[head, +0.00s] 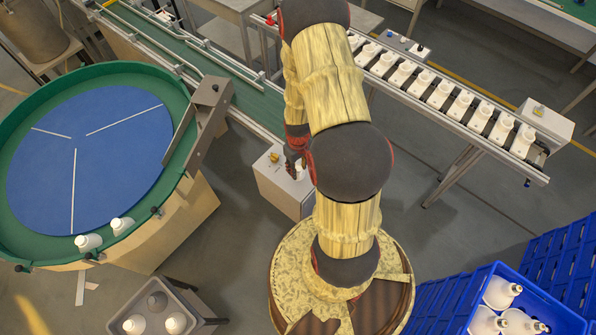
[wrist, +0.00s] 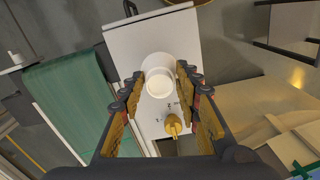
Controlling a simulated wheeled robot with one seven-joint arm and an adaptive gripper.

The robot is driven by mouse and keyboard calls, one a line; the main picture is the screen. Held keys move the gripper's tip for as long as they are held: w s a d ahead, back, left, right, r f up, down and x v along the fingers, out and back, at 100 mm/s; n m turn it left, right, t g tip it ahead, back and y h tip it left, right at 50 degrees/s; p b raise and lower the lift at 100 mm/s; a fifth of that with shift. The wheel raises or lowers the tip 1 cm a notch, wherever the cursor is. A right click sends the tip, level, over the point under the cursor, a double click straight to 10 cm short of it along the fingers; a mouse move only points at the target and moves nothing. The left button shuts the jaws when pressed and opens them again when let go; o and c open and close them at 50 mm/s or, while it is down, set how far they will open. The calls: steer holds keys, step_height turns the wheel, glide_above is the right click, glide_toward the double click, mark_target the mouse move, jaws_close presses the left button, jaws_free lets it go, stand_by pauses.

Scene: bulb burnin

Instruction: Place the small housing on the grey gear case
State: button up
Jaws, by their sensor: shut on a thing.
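A small white round housing (wrist: 158,73) sits between the fingers of my gripper (wrist: 160,92) in the wrist view, its round end towards the camera. My gripper is shut on it. Beneath is a pale grey box with a yellow knob (wrist: 151,38), the likeliest gear case; I cannot tell whether the housing touches it. In the head view, my gripper (head: 293,172) is low over this box (head: 281,196), beside the knob, and the housing is mostly hidden there.
A round table with a blue disc (head: 110,160) and green rim stands left, with two white pieces on it. A conveyor (head: 462,128) with several white pieces runs back right. A grey bin (head: 180,290) and a blue crate (head: 560,315) hold more. Green belt (head: 240,90) passes behind the box.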

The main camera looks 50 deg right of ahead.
mark_target(298, 171)
steer(key=shift+w+d+f, duration=0.15)
steer(key=shift+d+f, duration=0.05)
steer(key=shift+f, duration=0.1)
step_height(298, 171, down, 3)
steer(key=o, duration=0.8)
steer(key=shift+o, duration=0.7)
steer(key=shift+r, duration=0.1)
